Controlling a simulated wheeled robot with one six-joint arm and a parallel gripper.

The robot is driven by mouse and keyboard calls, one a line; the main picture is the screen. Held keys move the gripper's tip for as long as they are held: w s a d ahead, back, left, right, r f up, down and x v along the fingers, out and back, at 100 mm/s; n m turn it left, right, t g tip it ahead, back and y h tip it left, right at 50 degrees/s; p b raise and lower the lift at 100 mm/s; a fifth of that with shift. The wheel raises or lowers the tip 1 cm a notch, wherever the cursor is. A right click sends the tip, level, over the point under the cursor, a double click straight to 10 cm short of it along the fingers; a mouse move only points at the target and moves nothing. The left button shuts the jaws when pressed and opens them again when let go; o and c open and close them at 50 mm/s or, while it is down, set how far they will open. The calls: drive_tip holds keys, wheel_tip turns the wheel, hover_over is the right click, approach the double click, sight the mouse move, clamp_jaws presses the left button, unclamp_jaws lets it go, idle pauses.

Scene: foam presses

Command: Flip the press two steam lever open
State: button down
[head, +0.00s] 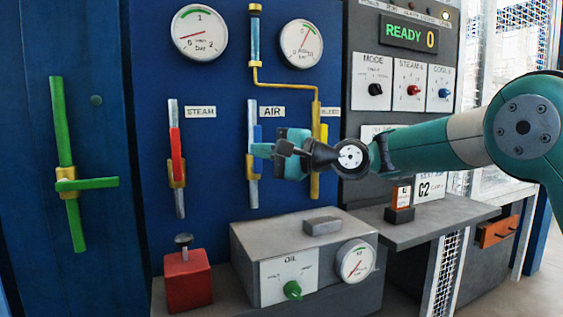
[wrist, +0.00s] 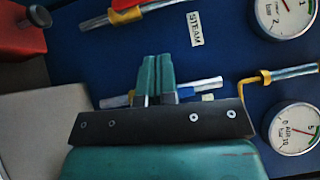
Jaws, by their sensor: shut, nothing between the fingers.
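The steam lever (head: 176,155) is a red handle on a yellow valve body on a silver vertical pipe, under a STEAM label (head: 201,112). It lies upright, along the pipe. In the wrist view its yellow valve body (wrist: 125,15) is at the top edge, with only a bit of red visible. My gripper (head: 262,150) is to the right of the steam lever, in front of the blue-handled air valve. Its teal fingers are together and empty in the wrist view (wrist: 157,62). I cannot tell whether they touch the air valve, which they partly hide.
The blue air lever (head: 258,134) and the yellow bleed lever (head: 324,132) are close to my gripper. A grey oil box (head: 255,240) and a red box with a knob (head: 188,282) stand below. A green lever (head: 86,184) is at far left. Panel space between steam and air pipes is clear.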

drive_tip(key=shift+v, duration=1)
drive_tip(key=shift+r, duration=0.1)
drive_tip(key=s+d+f+n+g+h+p, duration=0.2)
drive_tip(key=s+d+f+n+h+p, duration=0.1)
drive_tip(key=s, duration=0.8)
drive_tip(key=s+d+f+n+g+h+p, duration=0.2)
drive_tip(key=s+d+n+h, duration=0.3)
drive_tip(key=s+d, duration=0.3)
drive_tip(key=s+d+f+n+g+h+p, duration=0.2)
drive_tip(key=s+d+f+n+h+p, duration=0.2)
drive_tip(key=s, duration=1.2)
drive_tip(key=shift+s+d+f+g+h+p, duration=0.2)
drive_tip(key=shift+d+f+g+h+p, duration=0.3)
drive_tip(key=shift+d, duration=0.55)
